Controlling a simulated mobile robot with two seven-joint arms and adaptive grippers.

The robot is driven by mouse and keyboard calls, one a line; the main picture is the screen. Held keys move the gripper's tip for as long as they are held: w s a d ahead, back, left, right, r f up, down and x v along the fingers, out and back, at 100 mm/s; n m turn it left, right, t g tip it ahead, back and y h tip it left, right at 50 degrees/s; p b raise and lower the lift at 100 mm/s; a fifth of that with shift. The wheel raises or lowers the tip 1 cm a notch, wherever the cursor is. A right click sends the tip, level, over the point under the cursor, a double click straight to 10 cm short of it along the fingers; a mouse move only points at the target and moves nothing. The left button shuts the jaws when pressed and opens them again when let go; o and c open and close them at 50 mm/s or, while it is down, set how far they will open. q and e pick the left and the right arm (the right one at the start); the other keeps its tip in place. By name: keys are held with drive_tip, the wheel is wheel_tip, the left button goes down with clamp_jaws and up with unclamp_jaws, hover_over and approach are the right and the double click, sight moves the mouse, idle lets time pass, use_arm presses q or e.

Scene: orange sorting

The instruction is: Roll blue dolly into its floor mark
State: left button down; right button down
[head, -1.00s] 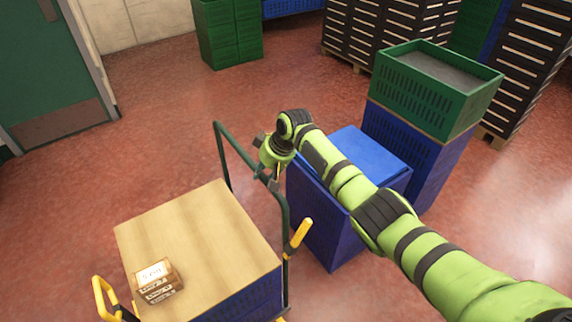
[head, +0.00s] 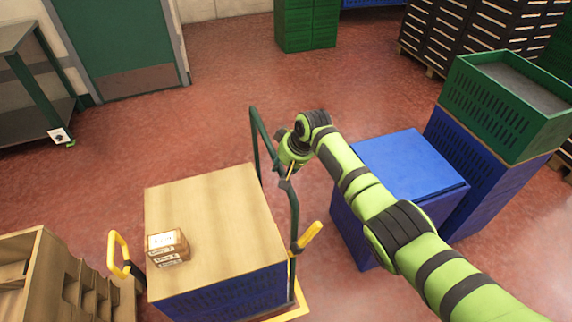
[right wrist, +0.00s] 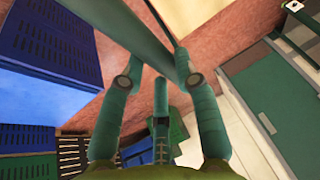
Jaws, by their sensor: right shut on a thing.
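The blue dolly load is a blue crate block (head: 225,293) with a flat wooden top (head: 215,215), at lower centre in the head view. A dark green upright push handle (head: 265,140) rises on its right side. My right gripper (head: 287,172) is shut on this handle's upper bar. In the right wrist view the fingers of my right gripper (right wrist: 160,82) close around the green bar (right wrist: 120,35). A yellow strip (head: 298,306) shows at the dolly's lower right edge; I cannot tell whether it is a floor mark. The wheels are hidden. My left gripper is out of view.
A small labelled box (head: 167,246) sits on the wooden top. A blue crate stack (head: 410,165) and a green crate (head: 505,105) on blue ones stand right. A wooden shelf unit (head: 60,280) is close on the left. Red floor (head: 190,120) is free behind the dolly.

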drive_tip(key=c, duration=0.9)
unclamp_jaws()
drive_tip(key=shift+a, duration=0.25)
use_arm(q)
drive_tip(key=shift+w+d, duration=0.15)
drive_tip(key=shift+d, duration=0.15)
use_arm(e)
drive_tip(key=shift+a+f, duration=0.1)
drive_tip(key=shift+r, duration=0.2)
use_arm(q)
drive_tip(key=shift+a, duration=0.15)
use_arm(e)
drive_tip(key=v, duration=1.1)
drive_tip(key=shift+s+d+r, duration=0.2)
drive_tip(key=shift+d+r, duration=0.05)
drive_tip(key=shift+r, duration=0.05)
